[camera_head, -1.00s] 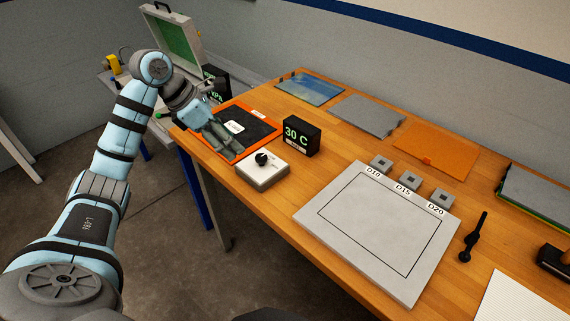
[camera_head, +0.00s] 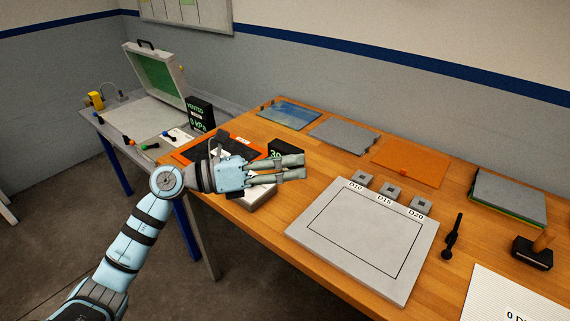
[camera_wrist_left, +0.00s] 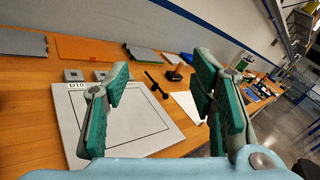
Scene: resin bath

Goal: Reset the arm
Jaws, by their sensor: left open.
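My left arm reaches in from the lower left in the head view. My left gripper (camera_head: 290,168) is above the wooden table, in front of the small black display and the white knob box (camera_head: 253,196), partly covering both. Its fingers point right, toward the grey plate. In the left wrist view the green-padded fingers (camera_wrist_left: 158,108) are wide apart with nothing between them. Beyond them lie the grey plate (camera_wrist_left: 165,140) with its black outline and the orange sheet (camera_wrist_left: 88,50). My right gripper is in neither view.
The wooden table (camera_head: 330,275) holds the grey plate (camera_head: 362,240), several small grey blocks, a blue sheet (camera_head: 290,115), a grey sheet (camera_head: 343,136), an orange sheet (camera_head: 410,162) and a black-orange mat (camera_head: 192,149). An open case (camera_head: 160,75) stands on the side table at left.

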